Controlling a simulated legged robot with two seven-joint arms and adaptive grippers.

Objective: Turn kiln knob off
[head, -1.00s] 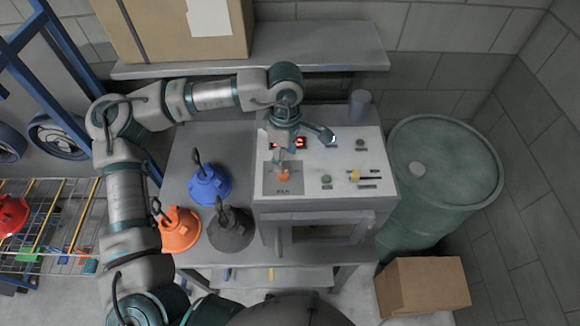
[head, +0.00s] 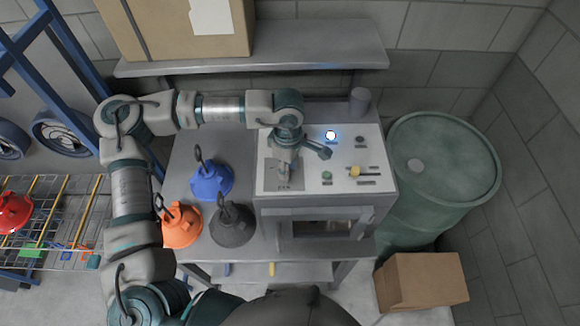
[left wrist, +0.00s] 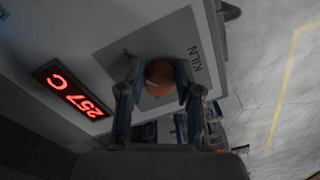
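The kiln control box (head: 385,188) stands on the grey bench, with a pale sloped panel on top. My left gripper (head: 285,172) points down over the grey KILN plate at the panel's left and hides the knob in the head view. In the left wrist view the round orange kiln knob (left wrist: 160,77) sits between the two fingertips of my left gripper (left wrist: 160,84), which close in on both its sides. My right gripper is not in view.
Blue (head: 211,182), orange (head: 181,228) and dark grey (head: 231,228) hoods sit left of the box. A lit blue-white button (head: 331,135), a green button (head: 327,175) and a yellow slider (head: 354,171) are on the panel. A green barrel (head: 440,170) stands right.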

